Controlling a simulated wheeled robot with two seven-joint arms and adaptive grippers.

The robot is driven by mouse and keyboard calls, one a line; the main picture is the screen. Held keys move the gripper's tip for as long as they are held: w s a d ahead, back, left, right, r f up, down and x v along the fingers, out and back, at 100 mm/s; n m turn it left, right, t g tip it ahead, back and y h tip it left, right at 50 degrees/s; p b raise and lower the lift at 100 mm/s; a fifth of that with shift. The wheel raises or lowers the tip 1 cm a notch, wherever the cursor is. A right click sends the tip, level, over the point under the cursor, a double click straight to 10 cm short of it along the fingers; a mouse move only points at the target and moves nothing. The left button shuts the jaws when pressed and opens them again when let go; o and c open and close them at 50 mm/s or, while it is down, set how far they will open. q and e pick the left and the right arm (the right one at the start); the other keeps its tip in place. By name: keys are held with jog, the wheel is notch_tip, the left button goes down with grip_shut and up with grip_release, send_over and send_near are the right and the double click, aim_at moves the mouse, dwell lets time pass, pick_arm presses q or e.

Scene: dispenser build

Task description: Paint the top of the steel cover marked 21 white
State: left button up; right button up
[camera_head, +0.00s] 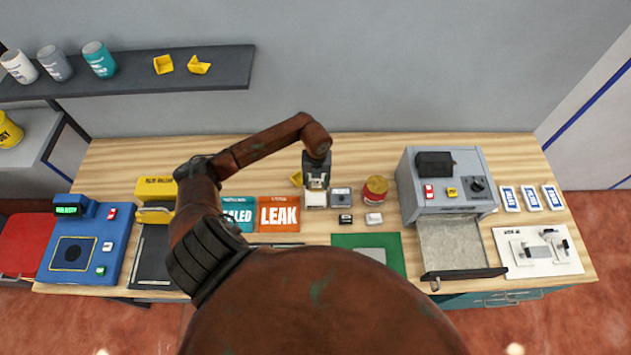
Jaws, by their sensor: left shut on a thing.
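My left gripper (316,186) reaches over the middle of the wooden bench, fingers pointing down. It is shut on a small pale block (316,200) at its fingertips; whether the block touches the bench I cannot tell. A small grey block with a darker round mark (341,198) sits just right of it. A small black block (345,218) and a small white block (374,219) lie in front. No number 21 is legible, so I cannot tell which is the steel cover. My right gripper is not in view.
A red and yellow can (375,189) stands right of the blocks. A grey machine (445,183) has an open tray (452,245) in front. A green mat (395,243) lies nearer me. An orange LEAK panel (279,214) is left. Cans (99,60) stand on the shelf (190,80).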

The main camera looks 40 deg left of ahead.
pick_arm(q)
jog(key=shift+s+a+f, duration=0.1)
jog(key=shift+f, duration=0.15)
jog(key=b, duration=0.3)
send_over(316, 197)
notch_tip(316, 197, down, 4)
jog(key=shift+a+f, duration=0.1)
jog(key=shift+f, duration=0.15)
jog(key=shift+f+b, duration=0.6)
jog(key=shift+b, duration=0.05)
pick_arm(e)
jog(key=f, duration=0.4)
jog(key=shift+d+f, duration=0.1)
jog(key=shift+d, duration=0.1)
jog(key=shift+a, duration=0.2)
pick_arm(q)
jog(key=shift+f+b, duration=0.3)
jog(key=shift+f, duration=0.2)
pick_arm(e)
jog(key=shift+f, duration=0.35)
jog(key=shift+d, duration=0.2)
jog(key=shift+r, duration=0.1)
